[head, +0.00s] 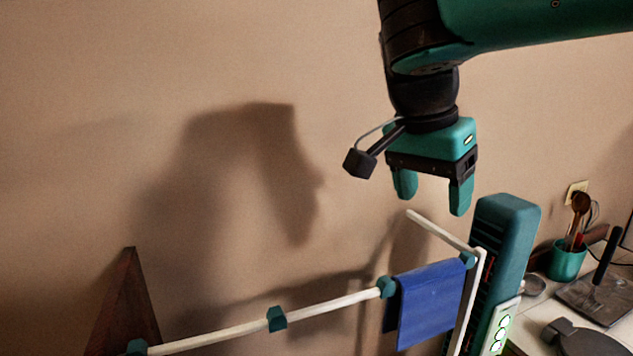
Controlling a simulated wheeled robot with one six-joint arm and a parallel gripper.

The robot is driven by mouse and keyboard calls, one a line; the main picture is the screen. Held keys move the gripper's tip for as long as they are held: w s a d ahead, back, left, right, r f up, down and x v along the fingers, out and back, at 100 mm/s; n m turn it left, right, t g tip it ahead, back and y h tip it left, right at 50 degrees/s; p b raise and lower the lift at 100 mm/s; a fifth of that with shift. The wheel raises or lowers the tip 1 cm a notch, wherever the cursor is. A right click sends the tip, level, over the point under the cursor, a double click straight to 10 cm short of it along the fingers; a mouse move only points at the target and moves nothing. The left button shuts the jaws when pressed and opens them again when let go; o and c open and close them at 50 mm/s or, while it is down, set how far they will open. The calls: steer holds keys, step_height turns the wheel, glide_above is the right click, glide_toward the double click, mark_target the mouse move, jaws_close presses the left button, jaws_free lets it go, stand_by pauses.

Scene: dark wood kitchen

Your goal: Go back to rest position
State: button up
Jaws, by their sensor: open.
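My gripper (432,196) hangs from my green and black arm in the upper right of the head view. Its two green fingers point down and stand apart, with nothing between them. It is above a white rack (335,303) with a blue cloth (431,303) hung over its rail. The fingertips are apart from the rack and the cloth.
A tall teal column (500,240) stands just right of the rack's end. Further right, a counter holds a green utensil cup (567,262) and dark pans (598,296). A dark wooden piece (126,310) stands at lower left. The space left of my gripper, before the wall, looks free.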

step_height(320, 180, down, 5)
steer(key=s+d+n+y, duration=0.1)
steer(key=s+d+n, duration=0.15)
steer(key=n, duration=0.45)
steer(key=s+a+f+n+y+b, duration=0.1)
steer(key=s+a+f+n+y, duration=0.1)
steer(key=s, duration=0.5)
steer(key=s+a+f+n+g+y+b, duration=0.1)
steer(key=s+a+f+n+y, duration=0.2)
steer(key=s+f+n, duration=0.4)
steer(key=shift+s+n+y, duration=0.45)
steer(key=shift+n+y, duration=0.15)
steer(key=shift+n, duration=0.5)
